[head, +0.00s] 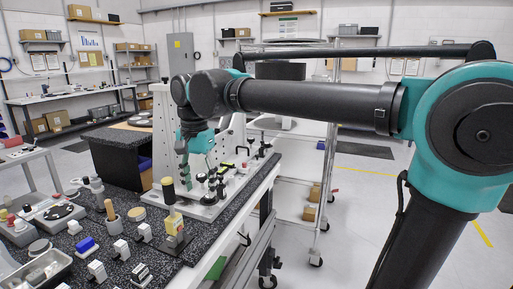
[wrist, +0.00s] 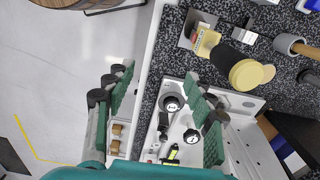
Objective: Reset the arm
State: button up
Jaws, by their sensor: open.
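My gripper (head: 196,160) hangs fingers-down at the end of my arm, in front of the grey upright plate of the fixture (head: 166,130). In the wrist view my gripper (wrist: 160,95) has its two green-padded fingers wide apart, with nothing held between them. The fixture's base plate (head: 205,210) carries several black knobs and clamps.
A yellow block (head: 174,223) and a black cylinder with a yellow top (head: 168,190) stand near the bench's front edge. A blue-and-white item (head: 87,246) and a wooden-handled tool (head: 111,212) lie left. A wire shelf cart (head: 300,165) stands behind.

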jog(key=w+d+f+n+t, duration=0.1)
jog(key=w+d+f, duration=0.2)
jog(key=d+f, duration=0.45)
jog(key=w+d+f+n+t, duration=0.1)
jog(key=w+d+f, duration=0.2)
jog(key=d+f, duration=0.5)
jog(key=s+d+f+n+t, duration=0.1)
jog(key=s+d+f, duration=0.3)
jog(key=d+f, duration=0.3)
jog(key=s+d+f+n+t, duration=0.1)
jog(key=s+d+f, duration=0.3)
jog(key=d+f, duration=0.3)
jog(key=d, duration=0.4)
jog(key=shift+s+d, duration=0.25)
jog(key=shift+s, duration=0.05)
